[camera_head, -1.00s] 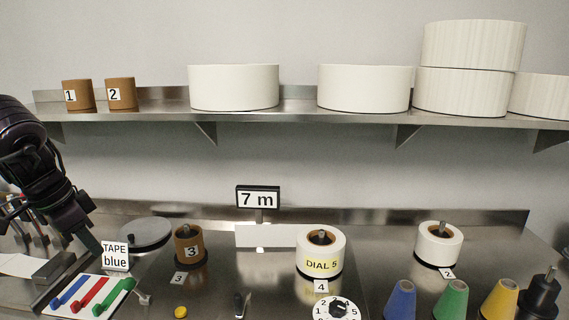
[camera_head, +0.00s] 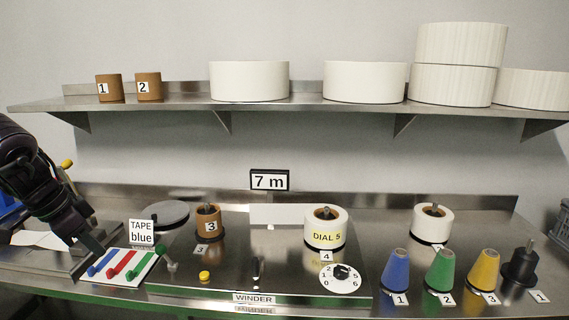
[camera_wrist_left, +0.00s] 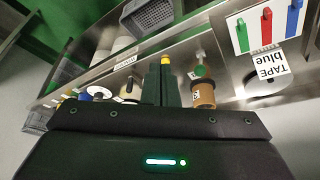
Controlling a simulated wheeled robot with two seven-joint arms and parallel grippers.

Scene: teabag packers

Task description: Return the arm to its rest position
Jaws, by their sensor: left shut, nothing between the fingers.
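My left arm comes in from the left in the head view. Its gripper (camera_head: 95,243) points down toward the left edge of the white board with blue, red and green tape pieces (camera_head: 150,266). Whether it touches the board cannot be told there. In the left wrist view the two dark fingers (camera_wrist_left: 161,82) are together with nothing held between them. The tape board also shows at the upper right of that view (camera_wrist_left: 292,27). My right gripper is not in view.
The steel bench holds a "TAPE blue" sign (camera_head: 142,232), a brown core 3 (camera_head: 208,222), a "DIAL 5" roll (camera_head: 326,228), a dial (camera_head: 341,278) and blue (camera_head: 396,270), green (camera_head: 440,270) and yellow cones (camera_head: 484,270). A shelf (camera_head: 310,106) with large white rolls runs above.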

